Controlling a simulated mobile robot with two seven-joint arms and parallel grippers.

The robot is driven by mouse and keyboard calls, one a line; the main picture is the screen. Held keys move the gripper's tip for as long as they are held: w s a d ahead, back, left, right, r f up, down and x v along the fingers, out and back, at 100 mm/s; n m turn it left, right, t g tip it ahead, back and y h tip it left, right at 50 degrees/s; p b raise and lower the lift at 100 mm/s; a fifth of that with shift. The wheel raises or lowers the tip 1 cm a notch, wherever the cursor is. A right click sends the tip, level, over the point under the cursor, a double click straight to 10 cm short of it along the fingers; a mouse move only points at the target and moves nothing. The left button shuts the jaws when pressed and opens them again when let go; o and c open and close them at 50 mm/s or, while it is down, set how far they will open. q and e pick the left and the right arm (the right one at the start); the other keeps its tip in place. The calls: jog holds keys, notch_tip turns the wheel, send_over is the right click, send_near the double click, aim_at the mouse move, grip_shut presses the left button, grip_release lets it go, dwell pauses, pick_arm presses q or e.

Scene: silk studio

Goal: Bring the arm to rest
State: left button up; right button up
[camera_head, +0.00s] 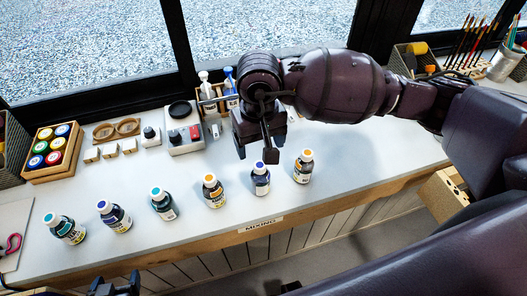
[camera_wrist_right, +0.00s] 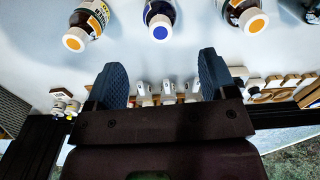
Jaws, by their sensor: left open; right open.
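My right arm reaches in from the right in the head view, and its right gripper (camera_head: 266,150) hangs over the table behind the row of ink bottles. In the right wrist view the right gripper (camera_wrist_right: 161,84) has its two blue fingers spread wide with nothing between them. My left gripper (camera_head: 116,287) shows only in part at the bottom left edge of the head view, in front of the table; it is open, and no object shows in it.
Several bottles stand in a row along the table (camera_head: 330,178), including a blue-capped one (camera_head: 260,179) and an orange-capped one (camera_head: 303,167) near my right gripper. A wooden paint box (camera_head: 53,150), a scale (camera_head: 184,128) and a brush cup (camera_head: 503,64) stand farther back, below the windows.

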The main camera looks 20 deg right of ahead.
jog(key=shift+r, duration=0.5)
